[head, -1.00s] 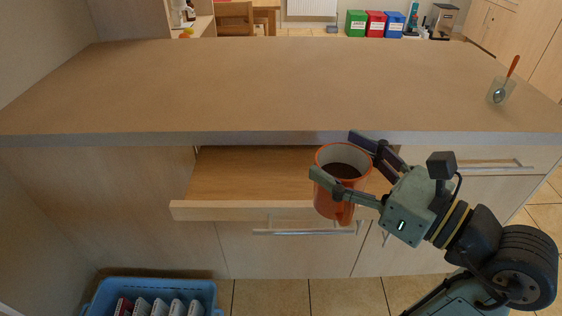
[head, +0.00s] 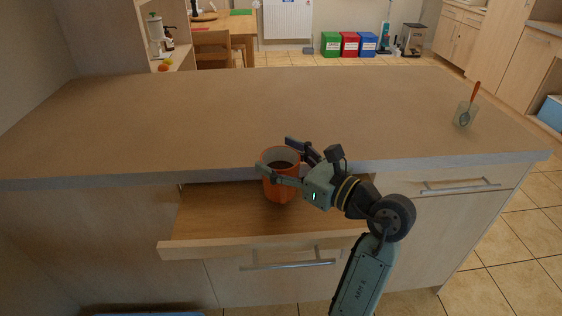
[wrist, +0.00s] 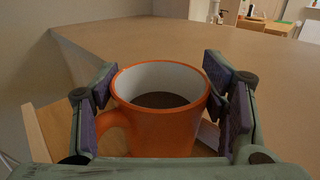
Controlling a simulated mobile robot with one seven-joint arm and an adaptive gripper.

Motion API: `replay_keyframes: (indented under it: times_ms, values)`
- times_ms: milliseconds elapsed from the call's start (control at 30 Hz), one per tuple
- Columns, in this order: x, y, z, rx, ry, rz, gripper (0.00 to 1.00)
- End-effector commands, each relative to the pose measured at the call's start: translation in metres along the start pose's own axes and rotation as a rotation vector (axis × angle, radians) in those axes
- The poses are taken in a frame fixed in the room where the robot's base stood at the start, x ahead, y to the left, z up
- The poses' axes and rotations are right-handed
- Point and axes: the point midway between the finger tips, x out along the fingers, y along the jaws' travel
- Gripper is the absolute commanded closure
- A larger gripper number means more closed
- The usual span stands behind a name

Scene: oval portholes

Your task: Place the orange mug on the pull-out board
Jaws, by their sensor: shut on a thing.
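The orange mug (head: 281,187) is upright with a white inside and dark liquid in it. It also shows large in the wrist view (wrist: 162,130), with its handle at the left. My gripper (head: 280,164) is shut on the mug, one finger on each side near the rim. The pull-out board (head: 215,222) sticks out below the worktop and looks bare. The mug appears over the board's back part, close to the worktop's front edge. I cannot tell whether its base touches the board.
The worktop (head: 240,115) lies above and behind the board, its grey front edge close to the mug. A glass with an orange-handled spoon (head: 465,113) stands at its right end. A drawer handle (head: 287,264) is below the board. The board's left part is clear.

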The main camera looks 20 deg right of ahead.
Motion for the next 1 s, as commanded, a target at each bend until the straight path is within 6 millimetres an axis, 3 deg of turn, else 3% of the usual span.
replay_keyframes:
  times_ms: [167,567,600,867,1000]
  values:
    - [-0.001,0.0,-0.015,0.001,-0.002,0.0,0.82]
    - [-0.001,0.001,-0.021,-0.002,-0.002,0.0,0.82]
    - [-0.001,0.0,-0.021,-0.001,0.0,0.0,0.32]
    - [-0.001,0.0,-0.02,0.0,0.0,0.0,0.15]
    - [-0.001,0.0,-0.02,0.0,0.0,0.0,0.14]
